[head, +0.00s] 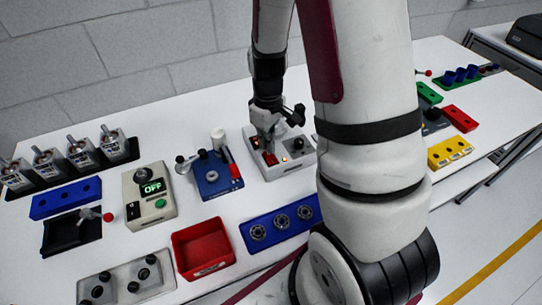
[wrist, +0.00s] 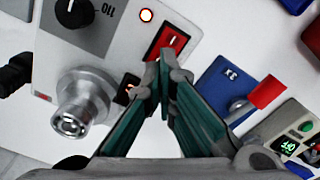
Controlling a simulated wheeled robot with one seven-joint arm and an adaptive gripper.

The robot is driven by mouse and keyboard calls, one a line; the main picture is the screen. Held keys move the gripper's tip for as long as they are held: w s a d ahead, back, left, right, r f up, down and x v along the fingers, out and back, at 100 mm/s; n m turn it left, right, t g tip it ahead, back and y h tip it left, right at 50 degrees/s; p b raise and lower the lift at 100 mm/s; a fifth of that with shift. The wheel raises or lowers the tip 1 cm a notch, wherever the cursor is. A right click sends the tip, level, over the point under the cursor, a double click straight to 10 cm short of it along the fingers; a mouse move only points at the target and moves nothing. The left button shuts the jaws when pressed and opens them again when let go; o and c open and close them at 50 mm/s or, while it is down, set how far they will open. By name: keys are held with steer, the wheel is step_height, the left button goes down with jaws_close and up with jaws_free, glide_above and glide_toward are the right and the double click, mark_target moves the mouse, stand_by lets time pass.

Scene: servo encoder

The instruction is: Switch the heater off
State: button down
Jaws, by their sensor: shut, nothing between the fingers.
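The heater (head: 284,171) is a light grey box on the white table in the head view, partly hidden by my arm. The gripper (head: 267,143) is over the heater in the head view.
A blue block (head: 215,178) with a red tag stands left of the heater. A box with a green OFF display (head: 149,198) is further left. A red bin (head: 202,249) and a blue tray with bearings (head: 282,224) lie in front.

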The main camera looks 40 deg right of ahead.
steer(key=shift+f+b, duration=0.5)
steer(key=shift+f, duration=0.6)
stand_by(0.6)
steer(key=shift+r+p, duration=1.75)
steer(key=shift+r, duration=1.8)
steer(key=shift+a+r, duration=0.1)
steer(key=shift+r, duration=0.15)
steer(key=s+a+r+m+t, duration=0.1)
steer(key=s+a+r+t, duration=0.2)
steer(key=r, duration=0.5)
steer(key=s+a+r+m, duration=0.15)
steer(key=a+r, duration=0.25)
steer(key=r, duration=0.5)
steer(key=s+a+r+t, duration=0.1)
steer(key=s+a+r, duration=0.1)
steer(key=s, duration=0.4)
steer(key=s+a+r+m+t, duration=0.1)
steer(key=s+a+r, duration=0.1)
steer(key=s+r, duration=0.3)
steer(key=shift+s+a+r+t, duration=0.15)
steer(key=shift+s+r+t, duration=0.15)
steer(key=shift+s, duration=0.2)
